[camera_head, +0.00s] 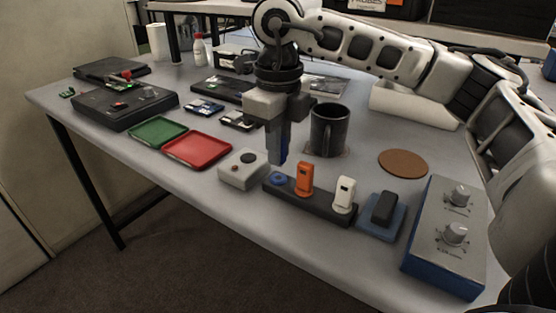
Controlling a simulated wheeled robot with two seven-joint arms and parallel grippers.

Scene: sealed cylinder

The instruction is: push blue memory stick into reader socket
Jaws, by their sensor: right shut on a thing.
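My right gripper (280,138) points straight down and is shut on the blue memory stick (283,152), which is upright. Most of the stick is hidden by the fingers. Its lower end is just above the left end of a long dark block (321,206). A blue-ringed spot (278,178) lies there on the block. An orange stick (304,178) and a white stick (344,193) stand upright in the same block, to the right. I cannot tell for certain which part is the reader socket, or whether the blue stick touches the block. My left gripper is not in view.
A grey box (243,171) stands left of the block; a dark piece on a blue base (373,226) and a knobbed box (443,232) stand right. A black mug (329,132) is close behind the gripper. Red (197,151) and green trays (157,132) lie left.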

